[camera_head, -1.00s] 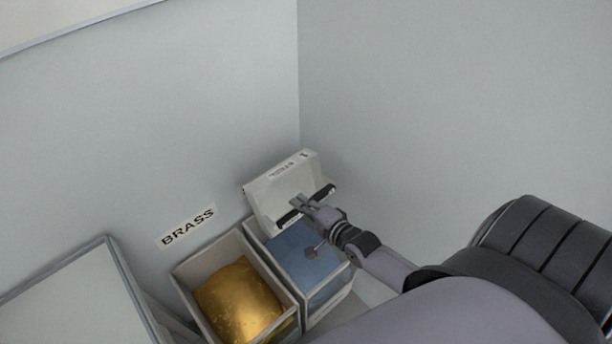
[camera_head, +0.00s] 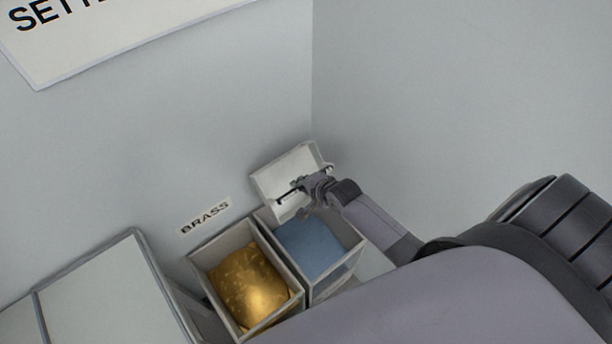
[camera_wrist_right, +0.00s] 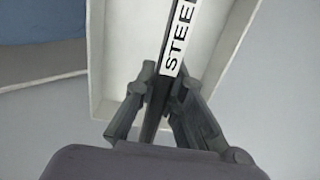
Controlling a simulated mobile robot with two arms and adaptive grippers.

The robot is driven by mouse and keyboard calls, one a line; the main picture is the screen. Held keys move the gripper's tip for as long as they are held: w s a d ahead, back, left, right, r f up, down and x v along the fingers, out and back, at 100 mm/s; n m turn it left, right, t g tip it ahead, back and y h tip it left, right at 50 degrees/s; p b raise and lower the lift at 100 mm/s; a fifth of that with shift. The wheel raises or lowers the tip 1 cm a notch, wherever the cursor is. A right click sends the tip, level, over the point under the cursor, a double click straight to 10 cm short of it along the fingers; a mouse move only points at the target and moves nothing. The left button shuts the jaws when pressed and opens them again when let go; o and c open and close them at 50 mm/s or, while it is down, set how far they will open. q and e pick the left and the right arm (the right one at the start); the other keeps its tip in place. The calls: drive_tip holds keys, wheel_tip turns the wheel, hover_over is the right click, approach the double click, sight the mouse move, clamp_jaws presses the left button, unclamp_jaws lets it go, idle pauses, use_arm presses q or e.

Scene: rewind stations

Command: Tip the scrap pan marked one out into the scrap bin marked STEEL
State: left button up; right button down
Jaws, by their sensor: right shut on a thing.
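A pale scrap pan (camera_head: 268,183) is steeply tilted over the back of a bin (camera_head: 336,281) with blue contents. Its hollow side faces the head camera, and it looks empty. My right gripper (camera_head: 306,184) is shut on the dark bar handle across the pan. In the right wrist view, the gripper (camera_wrist_right: 162,88) grips this bar in front of the pan (camera_wrist_right: 118,45). A label reading STEEL (camera_wrist_right: 180,42) shows along the bar. No mark one is readable. The blue bin's own label is not visible. My left gripper is out of view.
A bin (camera_head: 207,287) with gold-coloured scrap stands left of the blue one, under a wall label BRASS (camera_head: 206,216). A grey-edged cabinet or table (camera_head: 110,290) is at lower left. Walls meet in a corner behind the pan. A large sign (camera_head: 110,40) hangs above.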

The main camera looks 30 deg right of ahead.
sight(290, 176)
use_arm(q)
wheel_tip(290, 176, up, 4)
drive_tip(key=p, duration=0.3)
use_arm(e)
drive_tip(key=w+g+b, duration=0.1)
drive_tip(key=w+g, duration=0.1)
drive_tip(key=w+f+g+b, duration=0.1)
drive_tip(key=w+g, duration=0.1)
drive_tip(key=g, duration=0.1)
drive_tip(key=w+g+h+b, duration=0.1)
drive_tip(key=g, duration=0.2)
drive_tip(key=shift+w+a+f+b, duration=0.35)
drive_tip(key=shift+w+a+f, duration=0.05)
drive_tip(key=shift+g+b, duration=0.4)
drive_tip(key=shift+g, duration=0.1)
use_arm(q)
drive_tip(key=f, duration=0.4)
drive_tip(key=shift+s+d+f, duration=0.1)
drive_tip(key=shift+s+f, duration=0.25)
